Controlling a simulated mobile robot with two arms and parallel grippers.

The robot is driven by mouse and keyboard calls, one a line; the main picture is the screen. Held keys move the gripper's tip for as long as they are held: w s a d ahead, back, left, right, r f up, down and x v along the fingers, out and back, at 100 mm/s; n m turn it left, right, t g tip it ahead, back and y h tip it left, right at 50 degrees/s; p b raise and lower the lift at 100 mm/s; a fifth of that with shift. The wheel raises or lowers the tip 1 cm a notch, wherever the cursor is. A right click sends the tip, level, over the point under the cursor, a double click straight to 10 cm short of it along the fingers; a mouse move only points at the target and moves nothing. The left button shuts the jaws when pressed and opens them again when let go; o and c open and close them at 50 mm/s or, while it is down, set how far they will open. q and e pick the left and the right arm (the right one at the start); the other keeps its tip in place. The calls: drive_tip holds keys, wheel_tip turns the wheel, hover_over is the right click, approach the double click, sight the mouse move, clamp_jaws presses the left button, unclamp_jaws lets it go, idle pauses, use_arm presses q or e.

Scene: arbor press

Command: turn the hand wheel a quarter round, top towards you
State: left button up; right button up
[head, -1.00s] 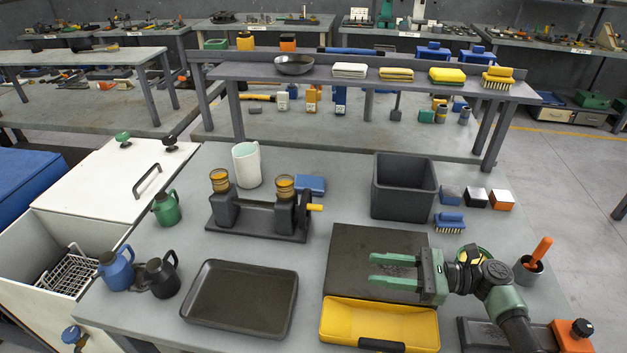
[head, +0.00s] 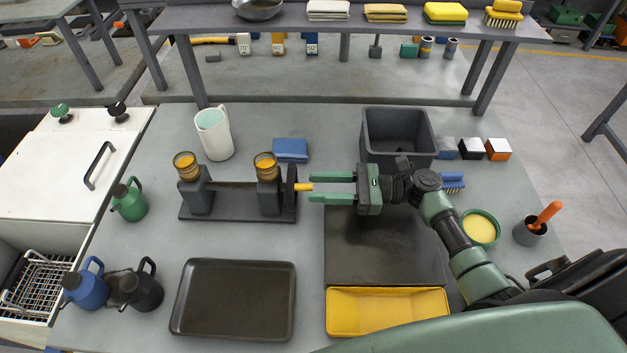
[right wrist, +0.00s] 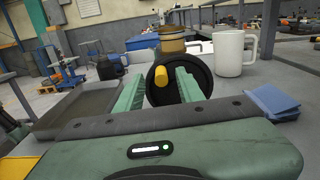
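The hand wheel (head: 290,187) is a dark disc standing upright at the right end of the shaft on a dark stand. Its yellow handle (head: 304,187) sticks out to the right. In the right wrist view the wheel (right wrist: 188,88) faces me, with the handle (right wrist: 161,75) left of its middle. My right gripper (head: 312,188) is open, its green fingers pointing left at the handle. The handle's end is level with the fingertips and shows between them in the right wrist view; I cannot tell if they touch it. My left gripper is not in view.
Two amber-topped cups (head: 265,165) sit on the stand. A white mug (head: 214,135) and blue cloth (head: 290,150) lie behind. A dark bin (head: 398,152) stands behind my right gripper. A dark tray (head: 235,300) and yellow tray (head: 387,312) lie in front.

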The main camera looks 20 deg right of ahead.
drive_tip(key=shift+w+a, duration=0.3)
drive_tip(key=shift+a, duration=0.2)
drive_tip(key=shift+w+a, duration=0.15)
drive_tip(key=shift+a, duration=0.05)
drive_tip(key=c, duration=0.8)
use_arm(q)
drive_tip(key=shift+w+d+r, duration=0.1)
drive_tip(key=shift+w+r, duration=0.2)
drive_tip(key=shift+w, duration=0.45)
use_arm(e)
drive_tip(key=shift+f, duration=0.1)
clamp_jaws()
